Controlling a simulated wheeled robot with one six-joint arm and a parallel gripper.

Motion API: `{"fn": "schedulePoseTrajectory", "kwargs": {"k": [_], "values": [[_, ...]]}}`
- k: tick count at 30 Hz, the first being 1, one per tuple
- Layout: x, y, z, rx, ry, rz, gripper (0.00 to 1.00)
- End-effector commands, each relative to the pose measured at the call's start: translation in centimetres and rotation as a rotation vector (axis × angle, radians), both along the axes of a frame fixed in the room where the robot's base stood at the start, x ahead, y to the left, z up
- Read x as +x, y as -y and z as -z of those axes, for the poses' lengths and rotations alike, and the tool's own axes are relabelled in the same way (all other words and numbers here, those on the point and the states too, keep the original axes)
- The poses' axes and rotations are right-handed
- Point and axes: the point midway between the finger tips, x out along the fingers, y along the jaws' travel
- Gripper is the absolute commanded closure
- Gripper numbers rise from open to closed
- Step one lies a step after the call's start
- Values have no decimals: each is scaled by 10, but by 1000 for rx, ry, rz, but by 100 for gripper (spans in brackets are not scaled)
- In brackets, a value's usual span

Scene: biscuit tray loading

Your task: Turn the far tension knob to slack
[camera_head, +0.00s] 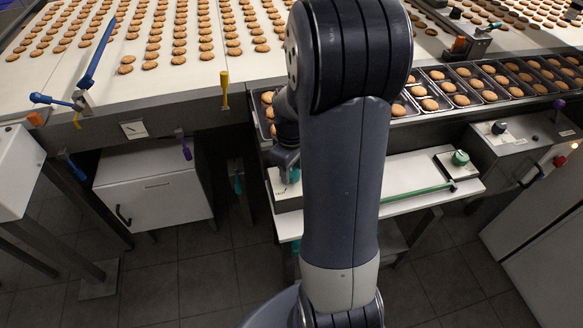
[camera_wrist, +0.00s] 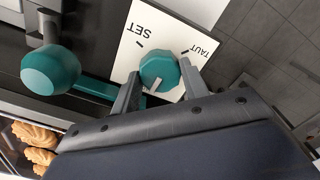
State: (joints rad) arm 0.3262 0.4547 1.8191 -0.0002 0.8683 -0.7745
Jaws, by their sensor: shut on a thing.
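A teal knob (camera_wrist: 158,66) stands on a white dial plate (camera_wrist: 128,58) in the wrist view. The plate shows the words SET and TAUT, each with a tick mark; no SLACK mark is visible. A pale line on the knob's face points toward the bottom of the picture, away from both words. My gripper (camera_wrist: 160,79) is shut on this knob, one finger on each side. In the head view my gripper (camera_head: 287,166) is low beside the conveyor, and my arm hides much around it. Another green knob (camera_head: 460,158) sits on a small box to the right.
A teal ball handle (camera_wrist: 50,70) is close to my gripper at the wrist view's left. Biscuit trays (camera_head: 433,106) line the conveyor edge above. A green bar (camera_head: 417,191) runs along the white shelf (camera_head: 404,169). A white cabinet (camera_head: 155,200) stands left.

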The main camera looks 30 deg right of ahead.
Motion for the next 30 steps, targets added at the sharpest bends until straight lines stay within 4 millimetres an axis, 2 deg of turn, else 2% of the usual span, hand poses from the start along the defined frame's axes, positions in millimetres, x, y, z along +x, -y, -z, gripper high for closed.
{"fn": "schedulePoseTrajectory", "kwargs": {"k": [7,21,22,30], "values": [[1,0,-1,-1,4,-62,80],[1,0,-1,-2,3,-74,80],[1,0,-1,-2,3,-74,55],[0,0,0,0,1,-73,36]]}}
